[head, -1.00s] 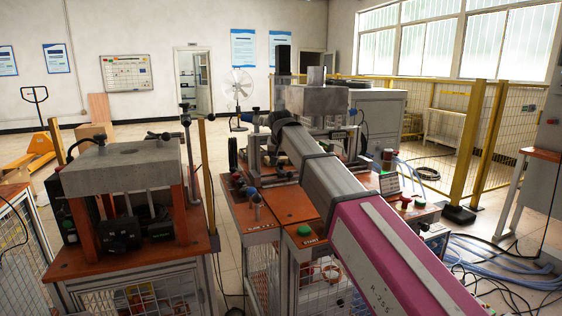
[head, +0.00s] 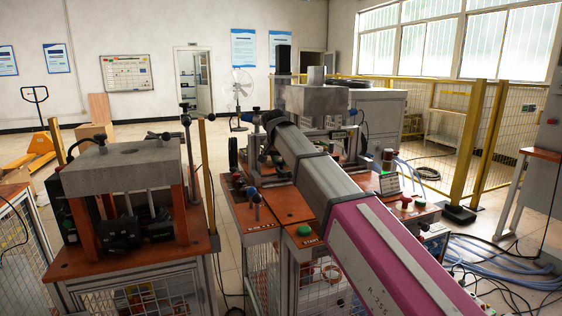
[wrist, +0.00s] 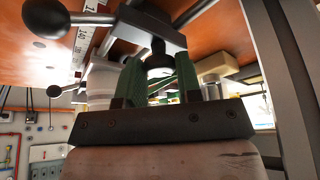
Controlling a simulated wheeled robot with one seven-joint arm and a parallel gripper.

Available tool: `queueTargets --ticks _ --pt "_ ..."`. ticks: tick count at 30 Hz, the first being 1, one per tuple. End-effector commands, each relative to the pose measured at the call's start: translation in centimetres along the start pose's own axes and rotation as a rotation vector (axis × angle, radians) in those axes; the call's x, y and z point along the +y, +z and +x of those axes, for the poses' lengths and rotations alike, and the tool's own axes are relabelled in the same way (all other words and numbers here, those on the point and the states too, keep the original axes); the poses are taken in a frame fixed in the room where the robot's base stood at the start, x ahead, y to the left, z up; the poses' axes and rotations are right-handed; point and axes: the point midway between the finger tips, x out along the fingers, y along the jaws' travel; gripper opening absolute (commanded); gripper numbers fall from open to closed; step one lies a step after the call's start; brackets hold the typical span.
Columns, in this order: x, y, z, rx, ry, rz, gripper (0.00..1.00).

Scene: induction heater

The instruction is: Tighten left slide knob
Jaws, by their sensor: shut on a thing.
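My gripper (wrist: 160,82) shows in the wrist view with its two green-padded fingers on either side of a dark knob with a pale band (wrist: 159,66). The fingers are closed on it, under a grey metal bracket (wrist: 125,25). I cannot tell for certain that it is the left slide knob. In the head view my arm reaches away to the induction heater station (head: 268,205), and the arm hides the gripper and the knob there.
In the wrist view a black ball handle (wrist: 45,18) and a smaller ball-ended lever (wrist: 54,91) are close by on the left. A grey post (wrist: 268,80) stands on the right. In the head view another press station (head: 125,165) stands at the left, with floor between the stations.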

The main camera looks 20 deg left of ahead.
Motion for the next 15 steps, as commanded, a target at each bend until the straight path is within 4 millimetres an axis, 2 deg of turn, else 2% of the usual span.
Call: queueTargets --ticks 4,13,14,15 --pt "-0.06 -0.03 -0.03 0.000 0.022 0.054 0.09" --pt "-0.03 -0.03 -0.03 0.001 0.025 0.062 0.09" --pt "-0.03 -0.03 -0.03 0.001 0.025 0.061 0.36" --pt "-0.02 -0.02 -0.02 0.001 0.024 0.061 0.49"
